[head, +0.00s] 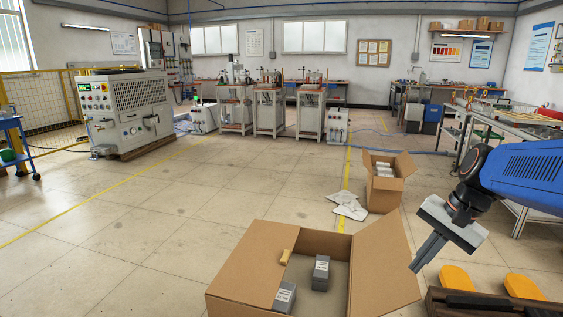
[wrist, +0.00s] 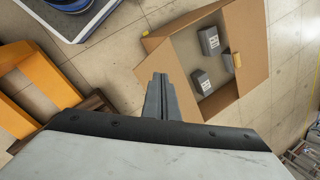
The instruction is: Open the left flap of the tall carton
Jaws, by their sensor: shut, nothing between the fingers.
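A large brown carton (head: 238,302) stands on the floor at the front of the head view. Its left flap (head: 245,260) lies across the left part of the top. A small tan piece (head: 286,256) sits at that flap's inner edge. The right flap (head: 385,265) stands raised and leans outward. Grey boxes (head: 321,272) show inside. My gripper (head: 418,266) is shut and empty, just right of the raised flap. In the wrist view my fingers (wrist: 160,78) point down beside the carton (wrist: 250,35); contact with the raised flap cannot be told.
A smaller open carton (head: 380,190) holding pale items stands behind, with white sheets (head: 347,205) on the floor beside it. An orange-forked pallet truck (head: 522,284) and dark wood are at the lower right. The floor left of the large carton is clear.

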